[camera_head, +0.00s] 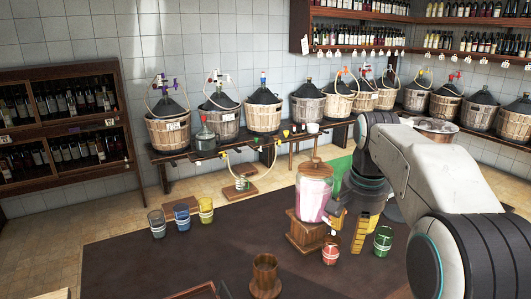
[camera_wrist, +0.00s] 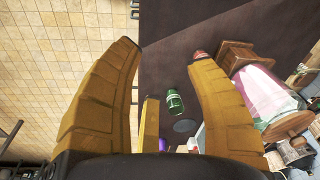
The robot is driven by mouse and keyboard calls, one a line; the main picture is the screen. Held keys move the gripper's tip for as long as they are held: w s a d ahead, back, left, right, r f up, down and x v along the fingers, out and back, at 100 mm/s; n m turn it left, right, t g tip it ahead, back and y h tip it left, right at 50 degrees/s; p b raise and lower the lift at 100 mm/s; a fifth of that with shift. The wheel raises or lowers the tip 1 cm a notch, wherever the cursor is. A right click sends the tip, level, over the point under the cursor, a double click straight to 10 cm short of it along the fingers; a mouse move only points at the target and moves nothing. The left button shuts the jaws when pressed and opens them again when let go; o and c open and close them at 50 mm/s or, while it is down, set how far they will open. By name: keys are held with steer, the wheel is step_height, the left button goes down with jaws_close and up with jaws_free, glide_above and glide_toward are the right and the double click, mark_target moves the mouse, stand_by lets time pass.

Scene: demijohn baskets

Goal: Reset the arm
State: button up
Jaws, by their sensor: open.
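My gripper (camera_head: 348,232) points down at the right part of the dark table (camera_head: 200,262), with its yellow ribbed fingers apart. In the wrist view my gripper (camera_wrist: 165,48) is open, with nothing held between the fingers. The table edge and tiled floor show past the fingers there. A glass dispenser with pink liquid (camera_head: 312,198) on a wooden stand is close left of my gripper in the head view. A green cup (camera_head: 382,241) stands to the right, and it shows between the fingers in the wrist view (camera_wrist: 175,102). A red cup (camera_head: 331,250) stands in front of the dispenser.
Three cups, grey (camera_head: 157,223), blue (camera_head: 182,217) and yellow (camera_head: 206,210), stand at the table's left. A wooden cup (camera_head: 265,275) is at the front. Basket demijohns (camera_head: 167,130) line a back bench. A bottle rack (camera_head: 65,130) is at left. The table's middle is mostly clear.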

steer(key=s+f+n, duration=0.3)
steer(key=f+n, duration=0.3)
steer(key=f, duration=0.3)
steer(key=s+a+n+t, duration=0.1)
steer(key=s+a, duration=0.1)
steer(key=s, duration=0.7)
steer(key=s+a+n+t, duration=0.1)
steer(key=s+a, duration=0.2)
steer(key=s, duration=0.7)
steer(key=shift+a+r+n+t, duration=0.2)
steer(key=shift+r+n+t, duration=0.1)
steer(key=shift+n, duration=0.1)
